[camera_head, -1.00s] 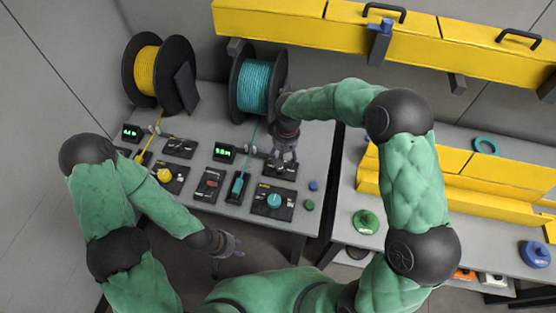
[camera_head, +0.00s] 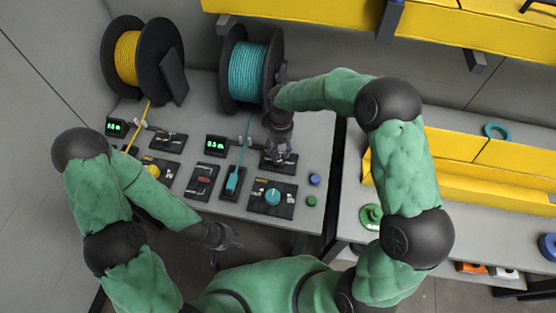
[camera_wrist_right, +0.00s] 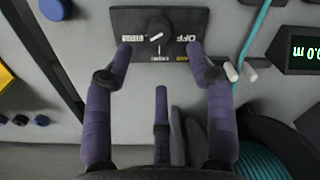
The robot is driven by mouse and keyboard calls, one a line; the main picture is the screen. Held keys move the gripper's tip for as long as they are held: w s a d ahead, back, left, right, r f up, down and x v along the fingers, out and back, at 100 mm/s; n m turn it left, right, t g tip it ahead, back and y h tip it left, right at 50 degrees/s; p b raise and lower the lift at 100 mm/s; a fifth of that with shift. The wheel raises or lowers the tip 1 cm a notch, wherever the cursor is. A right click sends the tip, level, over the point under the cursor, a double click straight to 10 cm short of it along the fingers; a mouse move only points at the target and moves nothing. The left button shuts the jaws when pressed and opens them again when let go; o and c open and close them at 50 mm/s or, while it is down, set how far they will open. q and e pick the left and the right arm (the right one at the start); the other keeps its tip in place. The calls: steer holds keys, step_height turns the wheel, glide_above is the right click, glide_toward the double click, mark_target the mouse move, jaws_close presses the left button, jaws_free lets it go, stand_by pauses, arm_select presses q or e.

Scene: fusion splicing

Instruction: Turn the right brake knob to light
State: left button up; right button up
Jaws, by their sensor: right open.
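The right brake knob (camera_wrist_right: 157,27) is a small black knob with a white pointer mark, on a black plate (camera_wrist_right: 120,20) in the right wrist view. The plate's lettering is upside down there; OFF is readable to the knob's right, and small yellow text lies below it. My right gripper (camera_wrist_right: 160,50) is open, with a fingertip on each side of the knob and apart from it. In the head view my right gripper (camera_head: 281,155) hides the knob and part of its plate (camera_head: 268,164). My left gripper (camera_head: 232,238) hangs in front of the bench, too small to judge.
A teal spool (camera_head: 247,72) and a yellow spool (camera_head: 128,60) stand behind the panels. A teal dial (camera_head: 272,197), a green display (camera_head: 215,145), and blue (camera_head: 315,180) and green (camera_head: 311,201) caps are near the right gripper. A yellow-edged bench lies to the right.

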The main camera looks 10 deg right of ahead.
mark_target(278, 161)
step_height(278, 161, down, 8)
steer(key=shift+a+f+b, duration=0.15)
steer(key=shift+b, duration=0.6)
jaws_close()
